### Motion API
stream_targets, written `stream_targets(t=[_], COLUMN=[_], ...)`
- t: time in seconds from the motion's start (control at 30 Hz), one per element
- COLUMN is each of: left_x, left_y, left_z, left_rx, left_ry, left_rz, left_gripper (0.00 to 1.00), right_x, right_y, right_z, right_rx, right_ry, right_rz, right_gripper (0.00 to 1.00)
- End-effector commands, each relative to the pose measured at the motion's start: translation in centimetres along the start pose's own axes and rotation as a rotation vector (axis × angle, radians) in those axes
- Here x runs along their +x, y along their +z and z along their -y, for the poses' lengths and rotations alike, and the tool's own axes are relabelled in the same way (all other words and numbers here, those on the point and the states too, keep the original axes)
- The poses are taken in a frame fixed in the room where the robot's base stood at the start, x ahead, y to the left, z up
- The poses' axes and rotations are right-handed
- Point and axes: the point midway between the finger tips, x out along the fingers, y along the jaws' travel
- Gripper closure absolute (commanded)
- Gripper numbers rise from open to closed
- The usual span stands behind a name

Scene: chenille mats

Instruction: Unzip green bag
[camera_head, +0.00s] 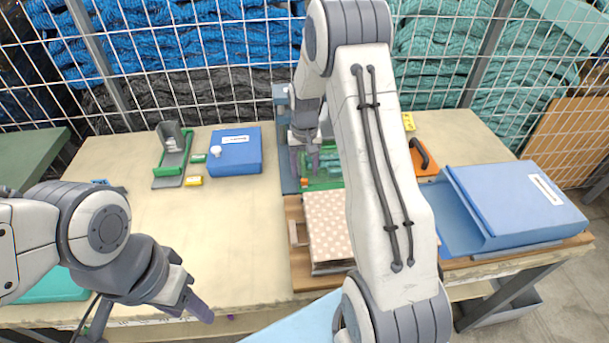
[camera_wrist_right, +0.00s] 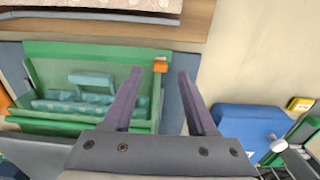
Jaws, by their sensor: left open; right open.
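The green bag (camera_head: 322,182) lies flat near the back middle of the table, partly hidden by my right arm. In the right wrist view the green bag (camera_wrist_right: 60,52) shows a see-through panel with teal things inside. An orange tab (camera_wrist_right: 160,66) sits at its upper right corner there. My right gripper (camera_head: 304,168) is over the bag's left part. In the right wrist view the right gripper (camera_wrist_right: 160,76) is open, its fingertips on either side of the orange tab, with nothing visibly gripped. My left gripper (camera_head: 186,302) is open and empty at the table's front left edge.
A polka-dot fabric item (camera_head: 328,222) lies in front of the bag on a wooden board. A blue box (camera_head: 236,152) and a green holder (camera_head: 174,148) stand to the left. A large blue binder (camera_head: 515,200) is at right. The left table is mostly clear.

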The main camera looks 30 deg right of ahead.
Motion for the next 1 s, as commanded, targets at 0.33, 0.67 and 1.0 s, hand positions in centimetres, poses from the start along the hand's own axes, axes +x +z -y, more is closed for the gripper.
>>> stream_targets(t=[0.33, 0.67, 1.0], left_x=[-0.5, -0.5, -0.5], left_y=[0.0, 0.0, 0.0], left_z=[0.0, 0.0, 0.0], left_rx=[0.000, 0.000, 0.000], left_ry=[0.000, 0.000, 0.000], left_rz=[0.000, 0.000, 0.000], left_gripper=[0.50, 0.50, 0.50], right_x=[3.2, 3.3, 3.2], right_y=[0.0, 0.0, 0.0], right_z=[0.0, 0.0, 0.0], right_rx=[0.000, 0.000, 0.000], right_ry=[0.000, 0.000, 0.000], right_rz=[0.000, -0.001, -0.001], right_gripper=[0.43, 0.77, 1.00])
